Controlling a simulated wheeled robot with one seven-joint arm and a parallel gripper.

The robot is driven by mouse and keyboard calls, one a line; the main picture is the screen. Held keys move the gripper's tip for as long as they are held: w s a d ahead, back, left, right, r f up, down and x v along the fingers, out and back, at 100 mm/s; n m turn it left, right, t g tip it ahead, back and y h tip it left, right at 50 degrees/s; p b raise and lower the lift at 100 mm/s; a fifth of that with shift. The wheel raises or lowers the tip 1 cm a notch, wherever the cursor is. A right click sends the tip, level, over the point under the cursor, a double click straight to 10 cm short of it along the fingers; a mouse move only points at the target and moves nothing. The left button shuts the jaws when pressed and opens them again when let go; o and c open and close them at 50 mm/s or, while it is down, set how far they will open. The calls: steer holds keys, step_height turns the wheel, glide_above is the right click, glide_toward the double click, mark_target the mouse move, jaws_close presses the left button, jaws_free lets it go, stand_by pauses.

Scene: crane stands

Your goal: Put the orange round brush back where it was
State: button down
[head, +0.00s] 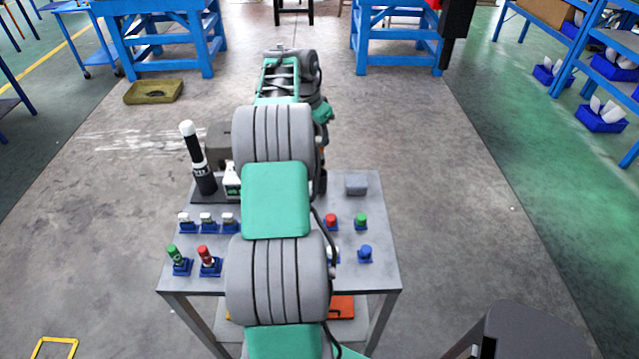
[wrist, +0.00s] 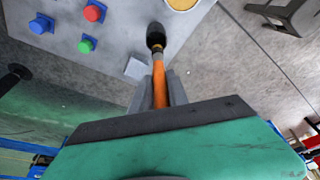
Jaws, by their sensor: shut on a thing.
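The orange round brush (wrist: 160,85) is in my gripper in the wrist view. Its orange handle lies between the two grey fingers, and its round black head (wrist: 156,36) points toward the top of the picture. My gripper (wrist: 159,92) is shut on the handle. The brush is held above or beside the grey table (wrist: 118,32); the exact height cannot be told. In the head view my arm covers the gripper and nearly all of the brush. A round tan-yellow thing (wrist: 181,4) is cut off at the top of the wrist view.
The grey table (head: 385,235) holds red (head: 331,219), green (head: 361,219) and blue (head: 365,251) pieces, a small grey block (head: 356,184), several small bottles in blue holders at left, and a tall black-and-white bottle (head: 198,165). A dark stool (head: 530,335) stands at front right.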

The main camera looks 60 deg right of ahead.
mark_target(319, 159)
step_height(319, 159, down, 9)
steer(key=shift+a+p, duration=0.15)
steer(key=shift+p, duration=0.7)
steer(key=shift+f+b, duration=0.3)
steer(key=shift+f, duration=0.1)
steer(key=c, duration=1.3)
jaws_free()
steer(key=shift+w, duration=0.1)
